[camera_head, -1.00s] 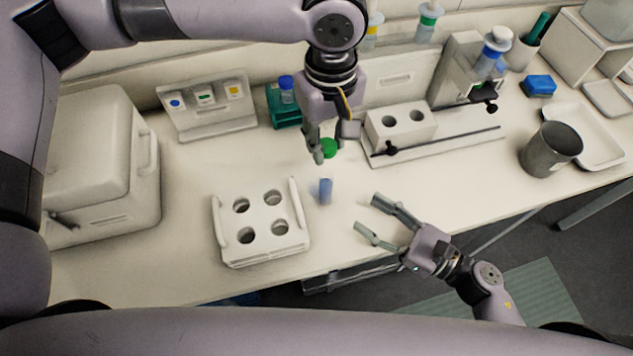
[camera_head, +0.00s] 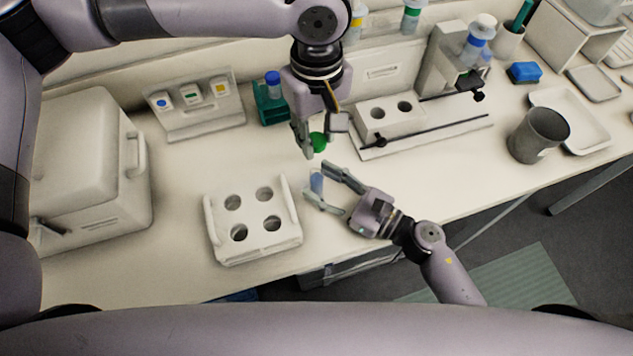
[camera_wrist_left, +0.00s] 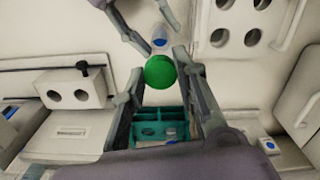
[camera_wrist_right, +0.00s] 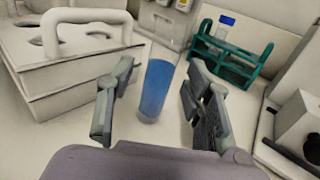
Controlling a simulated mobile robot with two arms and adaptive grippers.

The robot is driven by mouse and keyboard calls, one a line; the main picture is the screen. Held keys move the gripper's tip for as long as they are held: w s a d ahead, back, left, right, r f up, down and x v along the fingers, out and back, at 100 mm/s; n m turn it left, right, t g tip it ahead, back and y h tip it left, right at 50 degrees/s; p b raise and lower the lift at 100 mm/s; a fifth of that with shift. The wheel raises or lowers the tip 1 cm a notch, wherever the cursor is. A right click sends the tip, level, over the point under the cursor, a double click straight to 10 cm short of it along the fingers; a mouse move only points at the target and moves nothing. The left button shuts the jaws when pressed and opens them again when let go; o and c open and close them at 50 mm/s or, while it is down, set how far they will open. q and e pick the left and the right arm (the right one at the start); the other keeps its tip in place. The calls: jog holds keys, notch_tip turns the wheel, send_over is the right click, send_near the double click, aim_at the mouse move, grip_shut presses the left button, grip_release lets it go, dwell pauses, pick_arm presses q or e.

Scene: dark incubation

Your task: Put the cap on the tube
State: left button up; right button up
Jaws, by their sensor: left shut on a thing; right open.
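The green cap (camera_head: 318,142) is held between the fingers of my left gripper (camera_head: 321,146), above the bench; it also shows in the left wrist view (camera_wrist_left: 160,71). The tube (camera_head: 317,182) is blue and translucent and stands upright on the bench, below and slightly in front of the cap. My right gripper (camera_head: 326,188) is open, with its fingers on either side of the tube. In the right wrist view the tube (camera_wrist_right: 155,90) stands between the open fingers, with a gap on both sides. Cap and tube are apart.
A white rack with four-sided holes layout (camera_head: 254,245) stands left of the tube. A teal rack (camera_head: 271,106) with a blue-capped tube is behind. A white two-hole block (camera_head: 391,119) sits back right, with a grey cup (camera_head: 537,135) further right. The bench front edge is close.

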jog(key=shift+x, duration=0.9)
jog(key=shift+c, duration=0.4)
grip_shut()
